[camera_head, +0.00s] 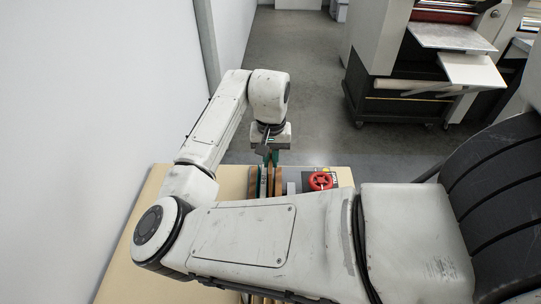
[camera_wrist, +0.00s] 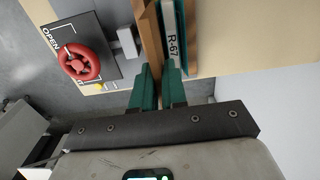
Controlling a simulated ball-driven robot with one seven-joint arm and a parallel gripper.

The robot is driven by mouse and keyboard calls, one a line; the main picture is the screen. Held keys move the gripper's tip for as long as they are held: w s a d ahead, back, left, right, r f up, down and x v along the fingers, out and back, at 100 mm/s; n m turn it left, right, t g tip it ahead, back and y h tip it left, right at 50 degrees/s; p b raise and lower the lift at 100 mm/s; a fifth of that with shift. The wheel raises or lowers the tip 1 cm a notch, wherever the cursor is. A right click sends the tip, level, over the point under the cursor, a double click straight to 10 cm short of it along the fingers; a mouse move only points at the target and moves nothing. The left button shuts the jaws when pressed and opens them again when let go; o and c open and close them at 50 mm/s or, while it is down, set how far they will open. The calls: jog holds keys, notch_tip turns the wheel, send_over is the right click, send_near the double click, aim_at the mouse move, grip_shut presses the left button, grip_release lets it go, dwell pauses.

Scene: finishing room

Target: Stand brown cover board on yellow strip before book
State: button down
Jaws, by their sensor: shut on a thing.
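My gripper (camera_head: 270,157), with green fingers, points down over the table. In the wrist view its fingers (camera_wrist: 158,78) are shut on a brown board (camera_wrist: 151,35), which stands on edge. A book (camera_wrist: 171,40) with a white label reading R-67 and a teal cover stands close beside it. Another brown board (camera_wrist: 191,35) stands on the book's other side. In the head view the boards (camera_head: 277,182) show as thin upright slabs below my gripper. Their lower parts are hidden by my arm. I cannot make out the yellow strip.
A press with a red handwheel (camera_head: 320,181) stands to the right of the boards; the wheel (camera_wrist: 83,60) also shows in the wrist view, near a grey block (camera_wrist: 127,42). The pale table top (camera_head: 150,190) is bare at left. A wall (camera_head: 130,90) rises beyond it.

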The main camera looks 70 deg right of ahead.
jog(key=shift+f+b, duration=2.05)
jog(key=shift+f, duration=0.45)
jog(key=shift+r+p, duration=0.1)
jog(key=shift+p, duration=0.5)
jog(key=shift+f+b, duration=0.3)
jog(key=shift+f, duration=0.3)
jog(key=c, duration=1.4)
grip_release()
jog(key=shift+c, duration=0.2)
notch_tip(320, 180, up, 6)
jog(key=p, duration=0.5)
jog(key=shift+r+p, duration=0.3)
jog(key=shift+r, duration=2.2)
